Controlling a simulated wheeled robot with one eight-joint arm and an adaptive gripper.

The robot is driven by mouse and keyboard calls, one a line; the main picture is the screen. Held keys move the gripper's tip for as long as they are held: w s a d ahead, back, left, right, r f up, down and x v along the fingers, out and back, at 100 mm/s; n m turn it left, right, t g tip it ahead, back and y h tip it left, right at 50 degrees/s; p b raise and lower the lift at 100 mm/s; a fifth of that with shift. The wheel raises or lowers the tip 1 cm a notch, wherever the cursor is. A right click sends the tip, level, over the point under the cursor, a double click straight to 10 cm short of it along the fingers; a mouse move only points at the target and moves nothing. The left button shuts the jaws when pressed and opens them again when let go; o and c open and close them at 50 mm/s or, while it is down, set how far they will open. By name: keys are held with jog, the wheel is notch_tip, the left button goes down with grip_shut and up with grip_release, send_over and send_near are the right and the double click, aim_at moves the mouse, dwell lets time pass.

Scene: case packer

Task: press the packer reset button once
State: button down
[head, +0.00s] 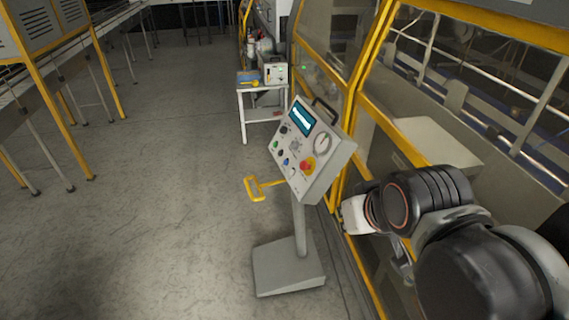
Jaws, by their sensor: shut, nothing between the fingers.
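The packer's control panel (312,150) is a tilted grey box on a post near the picture's middle. It has a lit screen (301,117), a white round dial (322,143) and a red mushroom button on yellow (308,165). Along its left side are small buttons, among them a green one (275,143) and a blue one (286,161). The labels are too small to read, so I cannot tell which is reset. My arm comes in from the lower right. My gripper (403,266) shows partly below the wrist, right of the panel and apart from it. It is shut and empty.
The panel's grey base plate (288,267) stands on the floor. The yellow-framed packer enclosure (357,100) runs close along the right. A small white table (262,89) stands behind. The floor (160,200) at left is clear.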

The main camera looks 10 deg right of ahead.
dwell(0.8)
notch_tip(320, 180, down, 43)
jog(key=b, duration=4.3)
jog(key=shift+w, duration=0.1)
